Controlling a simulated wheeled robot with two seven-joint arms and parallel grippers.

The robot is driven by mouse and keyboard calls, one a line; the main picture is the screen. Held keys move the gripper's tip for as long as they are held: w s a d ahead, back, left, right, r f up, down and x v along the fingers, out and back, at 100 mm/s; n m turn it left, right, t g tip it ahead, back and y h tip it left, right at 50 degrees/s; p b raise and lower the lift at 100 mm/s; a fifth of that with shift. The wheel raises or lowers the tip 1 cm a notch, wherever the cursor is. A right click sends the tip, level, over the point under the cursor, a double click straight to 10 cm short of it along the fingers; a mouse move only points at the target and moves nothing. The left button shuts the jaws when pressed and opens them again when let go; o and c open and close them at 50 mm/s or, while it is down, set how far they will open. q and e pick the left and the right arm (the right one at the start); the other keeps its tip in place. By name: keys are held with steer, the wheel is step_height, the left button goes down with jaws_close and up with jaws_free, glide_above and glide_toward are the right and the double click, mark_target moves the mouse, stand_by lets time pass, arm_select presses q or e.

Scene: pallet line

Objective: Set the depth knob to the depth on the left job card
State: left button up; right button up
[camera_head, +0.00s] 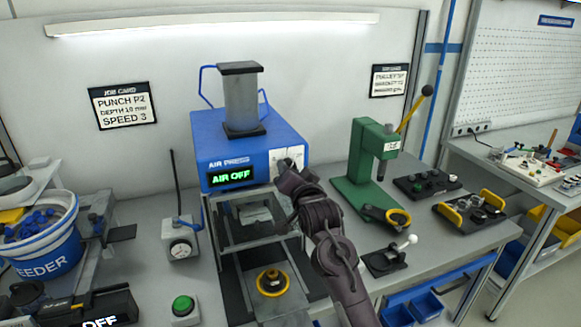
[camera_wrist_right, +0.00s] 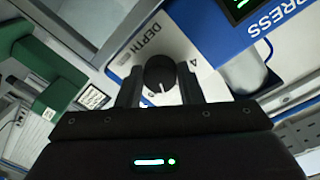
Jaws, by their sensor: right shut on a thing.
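The left job card (camera_head: 123,105) hangs on the back wall and reads PUNCH P2, DEPTH 10 mm, SPEED 3. The blue air press (camera_head: 215,150) stands right of it, its display reading AIR OFF. In the right wrist view the round black depth knob (camera_wrist_right: 159,73) sits on a white panel (camera_wrist_right: 150,45) marked DEPTH, with a 4 beside it. The knob's white pointer line faces the picture's bottom. My right gripper (camera_head: 288,168) is at the press front, its fingers (camera_wrist_right: 160,84) shut on the knob's sides. It hides the knob in the head view. My left gripper is not in view.
A green hand press (camera_head: 360,165) with a yellow lever stands to the right. A blue feeder bowl (camera_head: 42,250) is at far left.

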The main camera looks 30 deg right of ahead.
steer(key=shift+r+m+y+p, duration=0.1)
steer(key=shift+m+y+p, duration=0.5)
steer(key=shift+m, duration=2.2)
steer(key=shift+m+h+p, duration=0.3)
steer(key=o, duration=1)
steer(key=shift+c, duration=0.2)
